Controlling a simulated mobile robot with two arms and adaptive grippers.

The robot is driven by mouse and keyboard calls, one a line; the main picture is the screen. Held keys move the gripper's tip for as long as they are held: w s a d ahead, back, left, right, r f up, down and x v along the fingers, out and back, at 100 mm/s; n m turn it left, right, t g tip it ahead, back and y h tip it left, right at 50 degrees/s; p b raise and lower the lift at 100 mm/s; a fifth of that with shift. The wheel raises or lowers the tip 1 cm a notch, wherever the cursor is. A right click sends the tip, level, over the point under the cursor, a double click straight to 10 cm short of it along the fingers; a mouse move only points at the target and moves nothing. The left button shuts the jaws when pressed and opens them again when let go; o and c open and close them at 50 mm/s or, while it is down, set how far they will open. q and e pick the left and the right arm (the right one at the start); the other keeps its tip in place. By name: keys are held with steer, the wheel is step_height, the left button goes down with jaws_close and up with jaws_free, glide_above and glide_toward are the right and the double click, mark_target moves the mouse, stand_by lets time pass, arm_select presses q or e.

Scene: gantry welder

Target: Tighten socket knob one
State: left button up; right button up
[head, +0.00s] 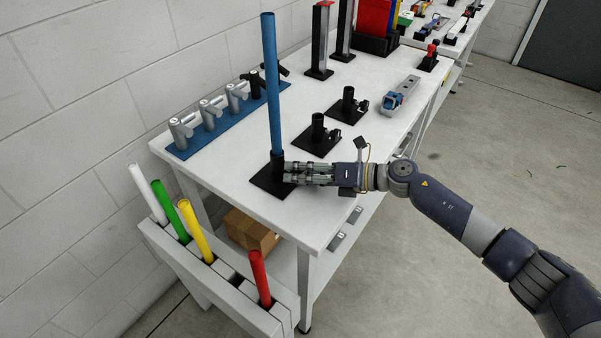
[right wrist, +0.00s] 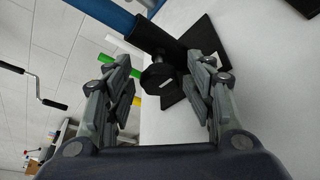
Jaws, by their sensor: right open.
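A black socket (head: 277,168) on a square base plate stands near the front corner of the white table. A tall blue tube (head: 270,80) stands upright in it. In the right wrist view the socket (right wrist: 155,33) lies across the top, with its dark knob (right wrist: 158,78) facing the camera. My right gripper (head: 290,173) is at the socket's right side, pointing left. Its fingers are open, one on each side of the knob in the right wrist view, with visible gaps. The fingers hide the knob in the head view. My left gripper is not in view.
Two empty black sockets (head: 318,136) (head: 348,104) stand behind my right gripper on the table (head: 230,182). A blue strip (head: 187,149) with several silver fittings runs along the wall side. A rack (head: 196,264) of coloured tubes stands at the front left.

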steer(key=v, duration=0.7)
steer(key=shift+s+d+r, duration=0.15)
steer(key=shift+d, duration=0.15)
